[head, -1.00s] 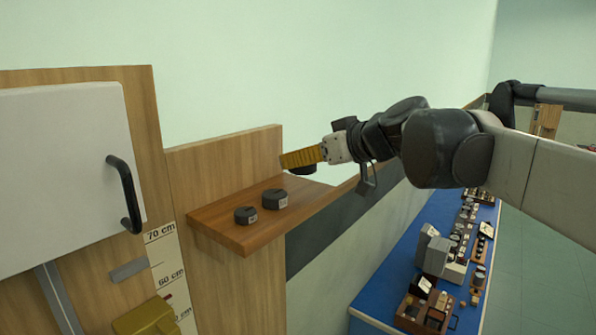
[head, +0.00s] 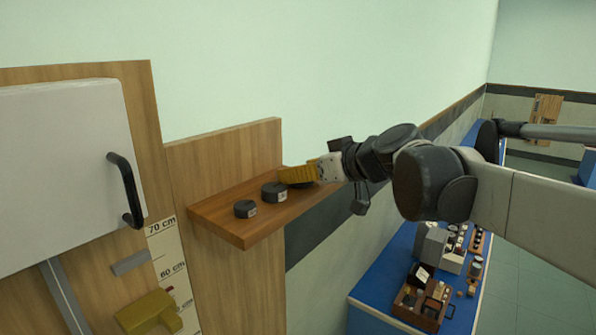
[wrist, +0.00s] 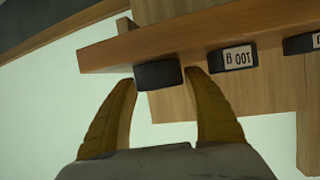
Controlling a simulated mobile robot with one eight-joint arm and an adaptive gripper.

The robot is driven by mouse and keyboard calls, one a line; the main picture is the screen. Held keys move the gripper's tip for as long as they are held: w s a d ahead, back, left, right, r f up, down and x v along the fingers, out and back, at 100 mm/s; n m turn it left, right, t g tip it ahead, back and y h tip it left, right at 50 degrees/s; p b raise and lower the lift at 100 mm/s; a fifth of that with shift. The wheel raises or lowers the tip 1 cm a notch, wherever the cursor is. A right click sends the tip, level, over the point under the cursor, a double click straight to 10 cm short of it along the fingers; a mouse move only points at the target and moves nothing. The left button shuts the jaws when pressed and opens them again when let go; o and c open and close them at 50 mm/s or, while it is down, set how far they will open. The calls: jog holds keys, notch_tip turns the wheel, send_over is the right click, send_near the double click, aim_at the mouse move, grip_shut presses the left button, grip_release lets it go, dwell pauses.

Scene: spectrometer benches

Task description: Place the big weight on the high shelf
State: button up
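My gripper (head: 297,174), with yellow-brown fingers, is at the right end of the wooden high shelf (head: 240,228). Its fingers are around a dark round weight, the big weight (head: 301,185), which shows only partly below them in the head view. In the wrist view the big weight (wrist: 158,75) sits between the two fingertips (wrist: 161,78), which appear to be against its sides. It is at the shelf surface or very close to it; I cannot tell if it bears on the wood.
Two smaller dark weights, a middle one (head: 274,192) and a small one (head: 245,209), stand on the shelf to the left. The middle one is marked 100 g in the wrist view. A white cabinet (head: 60,180) is at left. A blue bench (head: 375,290) with equipment is below right.

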jog(key=shift+r, duration=0.25)
jog(key=b+v, duration=0.2)
jog(key=v, duration=0.9)
jog(key=s+d+f+m+g+h, duration=0.1)
jog(key=s+d+f+m+h, duration=0.1)
jog(key=s+f, duration=0.4)
jog(key=s+d+f+m+g+h, duration=0.1)
jog(key=s+d+f+m+h, duration=0.2)
jog(key=s+f, duration=0.4)
jog(key=s+d+f+m+g+h, duration=0.1)
jog(key=s+d+f+m+h, duration=0.2)
jog(key=f, duration=1.4)
jog(key=s+d+h, duration=0.1)
jog(key=s+d, duration=0.2)
jog(key=shift+s+d, duration=0.25)
jog(key=shift+s, duration=0.15)
